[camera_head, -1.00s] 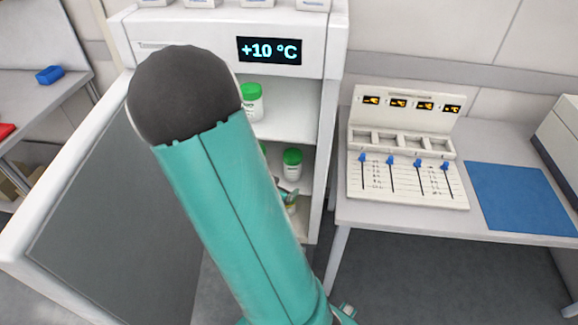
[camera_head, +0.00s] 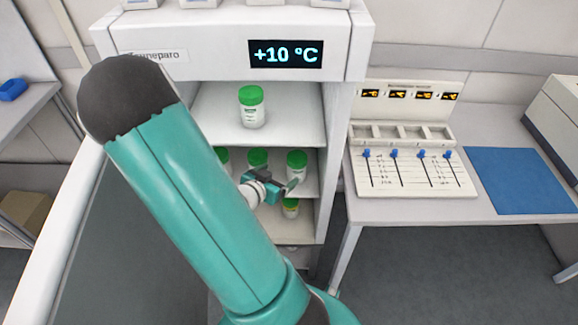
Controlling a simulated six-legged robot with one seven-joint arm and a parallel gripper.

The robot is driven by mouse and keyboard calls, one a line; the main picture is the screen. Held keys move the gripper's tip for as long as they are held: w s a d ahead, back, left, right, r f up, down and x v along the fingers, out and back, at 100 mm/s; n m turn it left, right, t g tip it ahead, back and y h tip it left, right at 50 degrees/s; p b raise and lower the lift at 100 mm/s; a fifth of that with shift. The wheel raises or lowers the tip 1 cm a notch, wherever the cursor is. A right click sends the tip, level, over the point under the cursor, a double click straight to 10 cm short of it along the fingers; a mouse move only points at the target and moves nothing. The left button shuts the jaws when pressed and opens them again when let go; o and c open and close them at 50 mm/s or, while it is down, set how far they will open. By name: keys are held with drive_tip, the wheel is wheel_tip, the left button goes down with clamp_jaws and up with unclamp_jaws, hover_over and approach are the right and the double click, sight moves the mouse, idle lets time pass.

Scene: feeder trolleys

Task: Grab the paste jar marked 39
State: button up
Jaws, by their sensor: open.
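White jars with green lids stand in the open cabinet under the +10 °C display. One jar (camera_head: 252,107) is alone on the upper shelf. On the shelf below are a right jar (camera_head: 297,164), a middle jar (camera_head: 258,160) and a left jar (camera_head: 223,158), partly hidden by my arm. Another jar (camera_head: 290,208) with a yellowish-green lid is lower down, partly hidden. The jar numbers are too small to read, so I cannot tell which is 39. My gripper (camera_head: 288,187) is open at the cabinet front, overlapping the lower part of the right jar in the picture; contact cannot be told.
The cabinet door (camera_head: 45,240) stands open on the left. The cabinet's right wall (camera_head: 334,150) and shelf edges bound the opening. A bench (camera_head: 400,215) at right holds a white slider panel (camera_head: 412,185) and a blue mat (camera_head: 520,180).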

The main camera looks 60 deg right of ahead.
sight(297, 161)
drive_tip(key=x, duration=0.8)
drive_tip(key=shift+s+d+f, duration=0.15)
drive_tip(key=shift+s+d, duration=0.05)
drive_tip(key=shift+d, duration=0.1)
drive_tip(key=x, duration=0.5)
drive_tip(key=shift+w+f, duration=0.2)
drive_tip(key=shift+w, duration=0.2)
drive_tip(key=shift+c, duration=0.2)
drive_tip(key=c, duration=1.5)
